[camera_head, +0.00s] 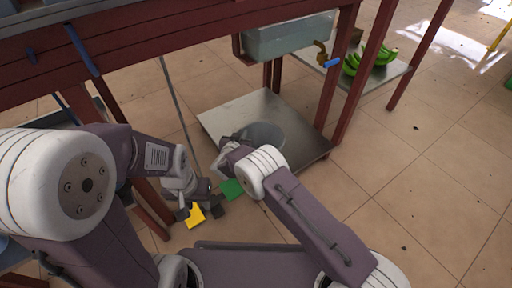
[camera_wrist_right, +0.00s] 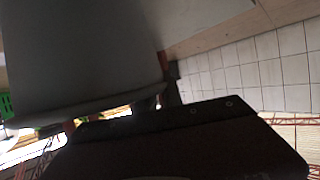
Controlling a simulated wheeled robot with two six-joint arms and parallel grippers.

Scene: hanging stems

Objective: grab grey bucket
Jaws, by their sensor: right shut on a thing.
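The grey bucket (camera_head: 265,133) stands on a metal shelf under the red-framed table, partly hidden behind my right wrist. My right gripper (camera_head: 238,140) is at the bucket's near left side and is shut on it. The exact grip at the rim is hidden in the head view. In the right wrist view the bucket's grey wall (camera_wrist_right: 85,50) fills the upper left, close above the dark gripper (camera_wrist_right: 175,130). My left gripper (camera_head: 200,211) points down at lower left, its dark fingers apart, away from the bucket.
The metal shelf (camera_head: 222,117) lies low between red table legs. A yellow piece (camera_head: 195,216) shows between my left fingers, and a green piece (camera_head: 231,188) is nearby. A grey basin (camera_head: 285,40) with a brass tap hangs above. Green bananas (camera_head: 355,64) lie behind. Tiled floor at right is free.

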